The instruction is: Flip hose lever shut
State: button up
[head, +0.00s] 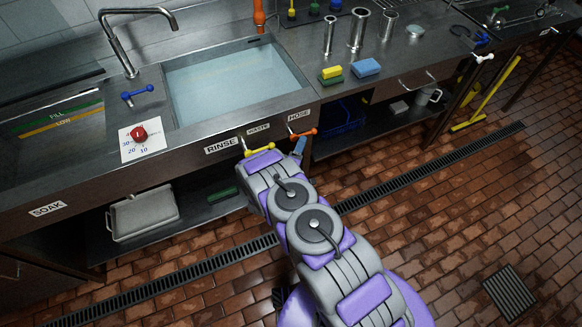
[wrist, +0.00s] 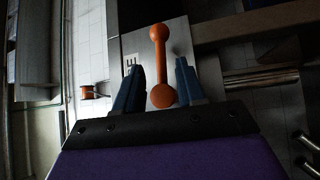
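The orange hose lever (head: 301,132) is on the sink's front panel, just below the HOSE label (head: 299,116). In the wrist view the lever (wrist: 160,62) is a bar with a ball at each end, running up and down the picture. My gripper (head: 299,147) is at the panel just below the lever. In the wrist view its two blue fingers (wrist: 162,82) are apart, one on each side of the lever's lower ball, with gaps visible on both sides. Whether the fingers reach beyond the lever in depth is hard to tell.
A yellow lever (head: 260,149) by the RINSE label (head: 222,145) is close left of my gripper. A blue lever (head: 137,93) and a red knob (head: 139,134) are farther left. Sponges (head: 366,67) lie on the counter. Brick floor at the right is mostly clear.

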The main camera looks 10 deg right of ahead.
jog(key=p+v, duration=0.1)
jog(key=v, duration=1)
jog(key=shift+s+a+p, duration=0.25)
jog(key=shift+p, duration=0.05)
jog(key=shift+f, duration=0.1)
